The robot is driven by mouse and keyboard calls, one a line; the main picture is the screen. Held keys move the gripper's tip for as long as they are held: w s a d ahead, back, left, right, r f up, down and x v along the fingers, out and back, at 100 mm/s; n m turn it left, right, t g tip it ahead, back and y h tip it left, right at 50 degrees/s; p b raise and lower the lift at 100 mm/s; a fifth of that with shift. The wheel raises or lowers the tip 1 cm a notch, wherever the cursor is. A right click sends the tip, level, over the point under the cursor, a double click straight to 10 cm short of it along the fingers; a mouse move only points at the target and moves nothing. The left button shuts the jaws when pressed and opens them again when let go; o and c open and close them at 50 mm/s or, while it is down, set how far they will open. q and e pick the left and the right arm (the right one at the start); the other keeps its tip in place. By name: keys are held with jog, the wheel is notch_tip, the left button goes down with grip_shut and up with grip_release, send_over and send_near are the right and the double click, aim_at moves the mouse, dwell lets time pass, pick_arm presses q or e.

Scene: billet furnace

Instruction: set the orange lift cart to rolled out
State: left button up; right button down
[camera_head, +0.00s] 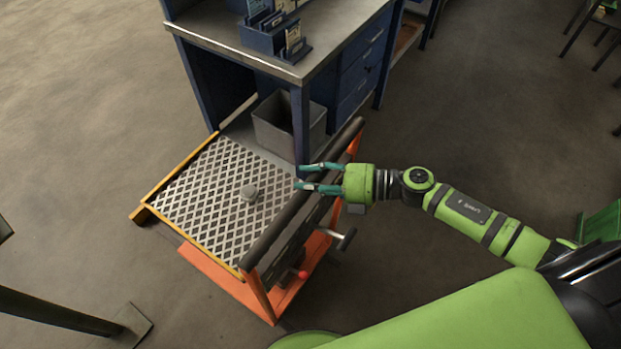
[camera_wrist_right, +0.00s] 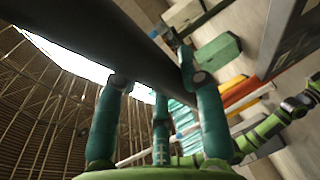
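The orange lift cart (camera_head: 223,274) stands on the floor in front of the blue workbench, with an orange base and a diamond-patterned top. A dark handle bar (camera_head: 325,168) runs along its right side and also crosses the right wrist view (camera_wrist_right: 108,40). My right gripper (camera_head: 303,177) is at this bar, its teal fingers reaching over it, straight and apart. In the right wrist view the fingers (camera_wrist_right: 155,75) lie close around the bar; firm contact cannot be made out. My left gripper is not in view.
The blue workbench (camera_head: 335,45) stands behind the cart, with a grey bin (camera_head: 283,128) under it. A crank-like lever (camera_head: 345,238) sticks out at the cart's right.

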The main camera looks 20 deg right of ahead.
jog(key=shift+s+d+f, duration=0.2)
jog(key=shift+s+d, duration=0.1)
jog(key=shift+s, duration=0.05)
jog(key=shift+s+d+r, duration=0.15)
jog(key=shift+s+d, duration=0.15)
jog(key=shift+s, duration=0.15)
jog(key=c, duration=0.9)
grip_release()
jog(key=shift+s+d, duration=0.1)
jog(key=shift+o, duration=0.8)
jog(key=shift+w+a, duration=0.25)
jog(key=shift+w, duration=0.05)
jog(key=v, duration=1.2)
